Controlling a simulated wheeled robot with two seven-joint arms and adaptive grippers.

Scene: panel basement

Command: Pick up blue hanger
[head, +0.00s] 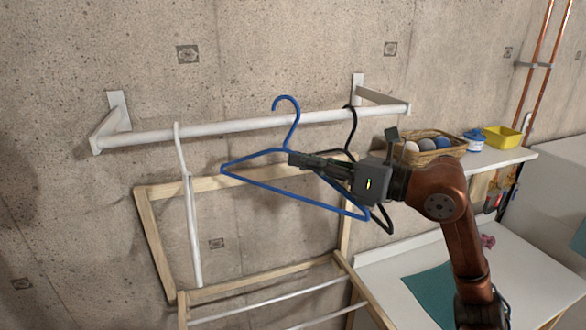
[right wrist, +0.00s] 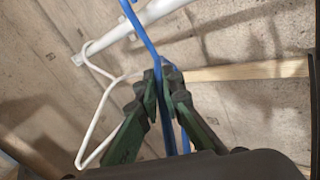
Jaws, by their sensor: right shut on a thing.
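The blue hanger (head: 262,185) is in front of the white wall rail in the head view, upright with its hook at the top. My right gripper (head: 293,160) is shut on it near the base of the hook. In the right wrist view the blue hanger (right wrist: 150,45) runs between the two fingertips of the right gripper (right wrist: 164,85). From these frames I cannot tell whether its hook still touches the rail. My left gripper is not in view.
The white rail (head: 230,126) is fixed to the concrete wall. A white hanger (head: 190,215) and a black hanger (head: 351,130) hang on it. A wooden drying rack (head: 155,245) stands below. At right are a shelf with a basket (head: 440,157) and a white surface (head: 380,280).

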